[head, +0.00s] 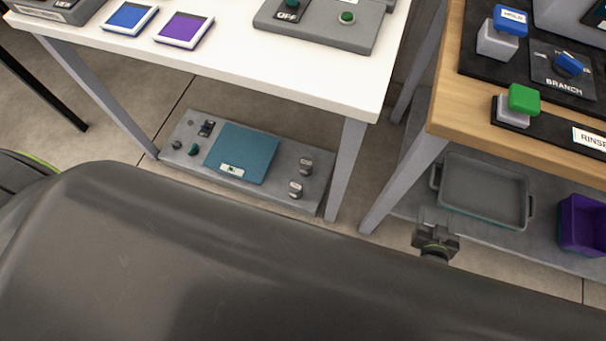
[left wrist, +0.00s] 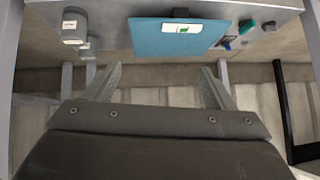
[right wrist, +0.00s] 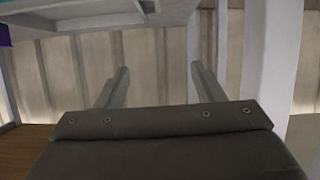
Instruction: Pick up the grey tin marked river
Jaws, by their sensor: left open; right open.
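Two small grey tins with pale labels, one farther back (head: 305,166) and one nearer (head: 295,188), stand at the right end of a low grey shelf under the white table. They also show at the upper left of the left wrist view, one in front (left wrist: 75,27) and one partly behind it (left wrist: 89,46). The lettering is too small to tell which is marked river. My left gripper (left wrist: 160,76) is open and empty, apart from the tins; it is hidden in the head view. My right gripper (head: 436,236) is open and empty near the wooden table's lower shelf.
A grey tray (head: 484,190) and purple bin (head: 583,222) occupy the other lower shelf.

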